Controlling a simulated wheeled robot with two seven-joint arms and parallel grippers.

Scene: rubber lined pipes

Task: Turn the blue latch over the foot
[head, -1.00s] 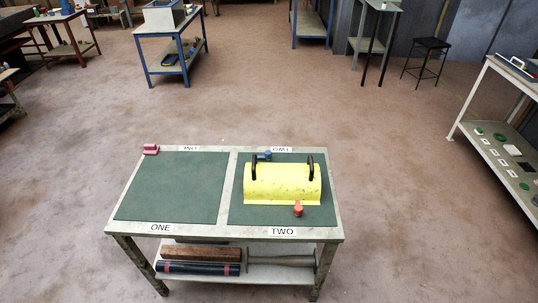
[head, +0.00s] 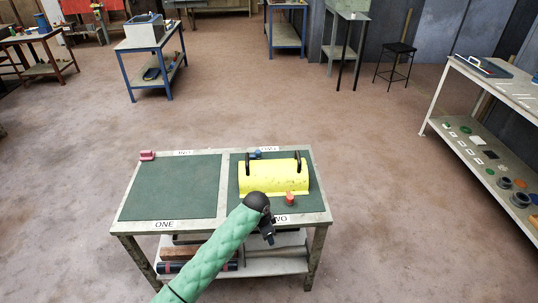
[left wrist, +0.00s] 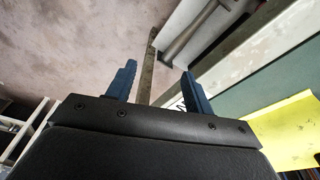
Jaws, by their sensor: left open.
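The blue latch (head: 257,154) is small and sits at the back edge of mat TWO, behind the left part of the yellow half-round pipe piece (head: 275,177). The piece's foot on that side is hidden, so I cannot tell whether the latch lies over it. A red latch (head: 290,199) stands at the front of the piece. My left gripper (head: 268,240) is at the bench's front edge, nearer me than the yellow piece. Its two blue fingers (left wrist: 158,88) are apart and empty in the left wrist view. My right gripper is not in view.
The yellow piece carries two upright black handles (head: 299,162). The green mat ONE (head: 172,188) is bare, with a pink block (head: 147,155) at its back left corner. A lower shelf (head: 275,262) holds a dark roll and a mallet-like tool. Open floor surrounds the bench.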

